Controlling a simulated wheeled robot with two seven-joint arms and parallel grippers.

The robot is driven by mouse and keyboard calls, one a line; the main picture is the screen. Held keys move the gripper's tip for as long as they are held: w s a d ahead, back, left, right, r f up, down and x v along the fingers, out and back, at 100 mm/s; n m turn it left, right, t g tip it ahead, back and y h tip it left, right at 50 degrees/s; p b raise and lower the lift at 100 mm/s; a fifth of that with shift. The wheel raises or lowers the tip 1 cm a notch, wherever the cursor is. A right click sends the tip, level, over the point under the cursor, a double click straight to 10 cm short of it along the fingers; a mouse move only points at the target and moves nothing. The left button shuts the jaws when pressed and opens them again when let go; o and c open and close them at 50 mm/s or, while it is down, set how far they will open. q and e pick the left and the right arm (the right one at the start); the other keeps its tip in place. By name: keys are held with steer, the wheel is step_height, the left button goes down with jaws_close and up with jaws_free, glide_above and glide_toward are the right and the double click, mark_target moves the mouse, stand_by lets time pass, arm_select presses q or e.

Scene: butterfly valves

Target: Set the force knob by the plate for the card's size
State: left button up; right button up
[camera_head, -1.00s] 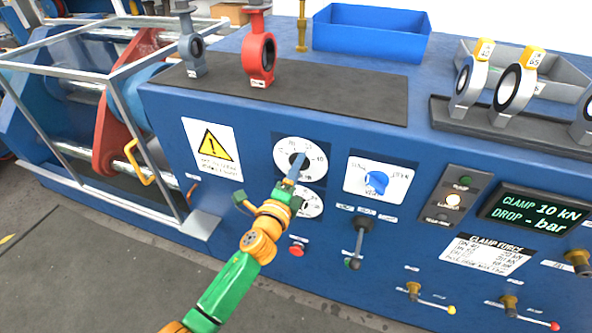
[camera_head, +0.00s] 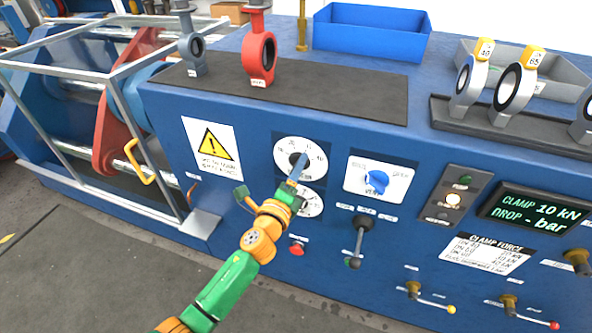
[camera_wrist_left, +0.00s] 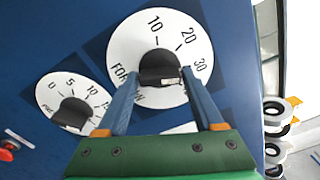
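The force knob (camera_wrist_left: 158,68) is black and sits on a white dial (camera_wrist_left: 190,50) marked 10, 20 and 30 in the left wrist view. My left gripper (camera_wrist_left: 159,78) has its two blue fingers on either side of the knob; contact is unclear. In the head view the left gripper (camera_head: 297,165) reaches the upper white dial (camera_head: 288,148) and hides much of its knob. The white CLAMP FORCE plate (camera_head: 485,254) lists DN sizes with kN values, too small to read surely. My right gripper is out of view.
A second dial (camera_wrist_left: 70,100) with a black knob sits close to the lower left. A blue valve knob (camera_head: 376,182), a lever (camera_head: 358,240) and a red button (camera_head: 297,249) are nearby. Valves (camera_head: 262,58) stand on the bench top. Floor in front is clear.

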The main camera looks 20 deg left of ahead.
arm_select(q)
steer(key=shift+o, duration=1.3)
steer(key=s, duration=0.7)
